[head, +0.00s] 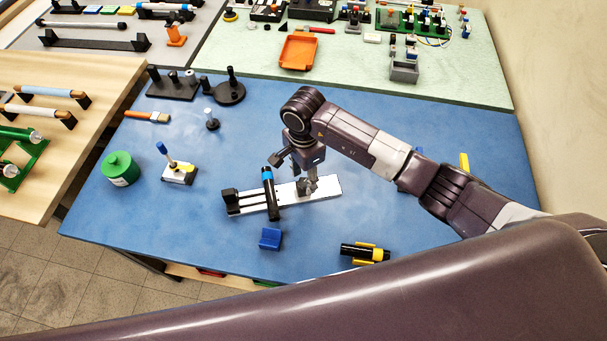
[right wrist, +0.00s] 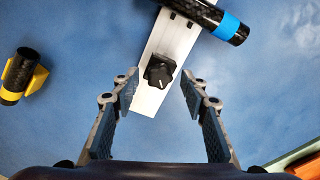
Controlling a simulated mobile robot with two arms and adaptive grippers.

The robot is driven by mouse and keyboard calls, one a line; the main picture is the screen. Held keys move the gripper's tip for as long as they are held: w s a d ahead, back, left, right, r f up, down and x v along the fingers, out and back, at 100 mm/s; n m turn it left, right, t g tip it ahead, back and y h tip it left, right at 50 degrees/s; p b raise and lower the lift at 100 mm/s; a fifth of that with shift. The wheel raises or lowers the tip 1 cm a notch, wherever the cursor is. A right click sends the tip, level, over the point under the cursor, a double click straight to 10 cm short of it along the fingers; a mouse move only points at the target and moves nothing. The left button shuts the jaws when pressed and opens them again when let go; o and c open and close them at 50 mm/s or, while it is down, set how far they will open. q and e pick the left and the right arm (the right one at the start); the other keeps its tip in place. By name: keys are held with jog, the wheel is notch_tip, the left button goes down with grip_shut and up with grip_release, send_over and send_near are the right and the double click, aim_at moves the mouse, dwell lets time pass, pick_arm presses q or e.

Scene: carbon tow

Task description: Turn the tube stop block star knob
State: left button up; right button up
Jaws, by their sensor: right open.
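The star knob (right wrist: 160,71) is a small black knob with a pale pointer mark, on a dark block on the white rail (right wrist: 177,40). In the head view the rail (head: 328,186) lies on the blue table, and my right gripper largely hides the knob. My right gripper (right wrist: 158,92) is open and empty, its fingertips on either side of the rail just short of the knob in the wrist view. In the head view my right gripper (head: 305,185) points down over the rail. My left gripper is not in view.
A black tube with a blue band (head: 271,196) lies across the rail, close to the knob. A blue block (head: 270,238) and a black tube with yellow parts (head: 362,253) are nearer the front edge. A green canister (head: 120,169) stands at left. The table right of the rail is mostly clear.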

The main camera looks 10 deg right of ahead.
jog(key=c, duration=0.6)
grip_shut()
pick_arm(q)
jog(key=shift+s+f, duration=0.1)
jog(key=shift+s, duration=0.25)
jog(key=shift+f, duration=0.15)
